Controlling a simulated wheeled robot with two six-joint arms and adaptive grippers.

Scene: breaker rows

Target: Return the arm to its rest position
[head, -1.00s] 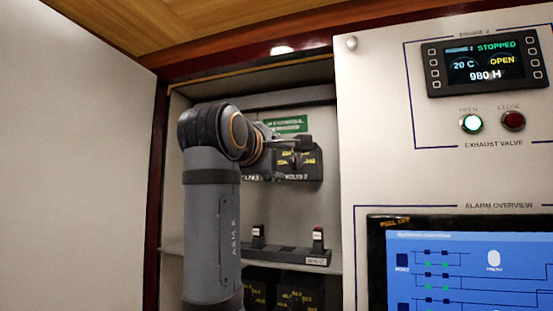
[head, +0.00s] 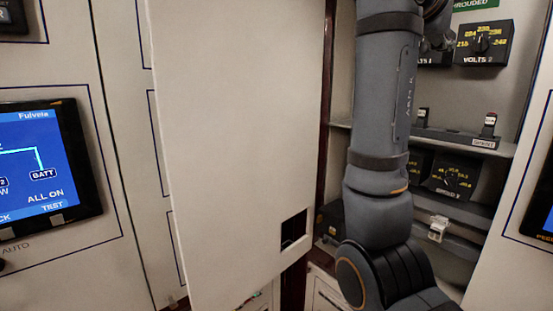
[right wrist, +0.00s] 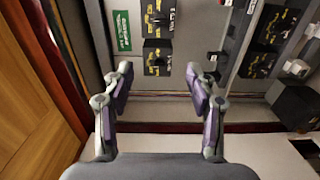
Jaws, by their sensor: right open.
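My right arm (head: 383,110) stands upright in front of an open cabinet in the head view. Its upper end runs towards the top edge, and the gripper does not show clearly there. In the right wrist view my right gripper (right wrist: 158,75) is open and empty, with its two fingers apart. Beyond the fingers, that view shows the cabinet's back wall with dial gauges (right wrist: 157,57) and a green sign (right wrist: 122,31). The fingers appear apart from these, though the exact gap cannot be told. My left gripper is not in view.
A white door panel (head: 240,110) with a square cut-out stands left of the arm. Inside the cabinet are a volts dial (head: 484,43), a shelf with a shunt (head: 470,141) and a lower dial (head: 455,178). A blue display (head: 35,165) is at the far left.

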